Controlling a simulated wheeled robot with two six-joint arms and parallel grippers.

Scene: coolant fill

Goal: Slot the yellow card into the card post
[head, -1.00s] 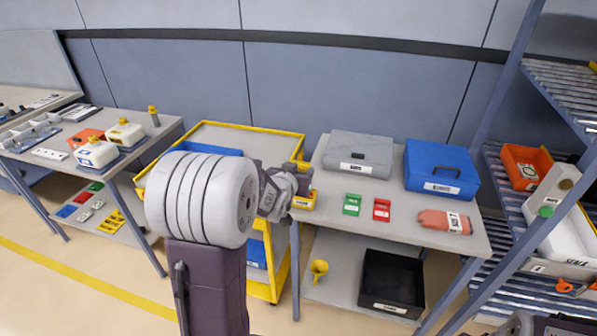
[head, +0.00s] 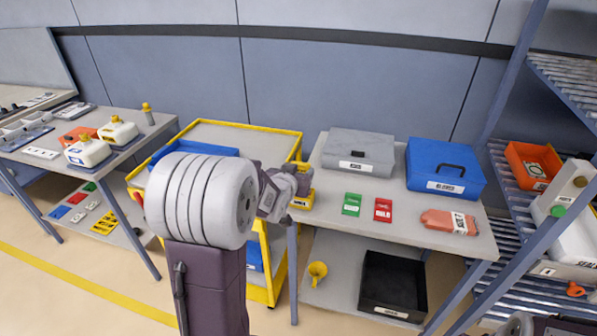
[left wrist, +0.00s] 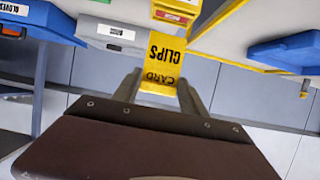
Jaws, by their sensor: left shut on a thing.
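My left gripper (head: 302,182) is at the left edge of the middle table and shut on the yellow card (left wrist: 162,80). In the left wrist view, yellow lettered CARD CLIPS, upside down, shows between the fingertips. A yellow piece with a red and white patch (left wrist: 174,16) adjoins it above; I cannot tell clearly where the card ends. In the head view, a yellow block (head: 302,199) with a label shows just below the gripper. I cannot make out a card post with certainty. My right gripper is not in view.
A green card (head: 351,204) and a red card (head: 383,210) lie on the table (head: 330,212). A grey case (head: 358,151), a blue box (head: 445,168) and an orange pouch (head: 449,222) are there too. A yellow cart (head: 235,131) stands left, a rack (head: 565,85) right.

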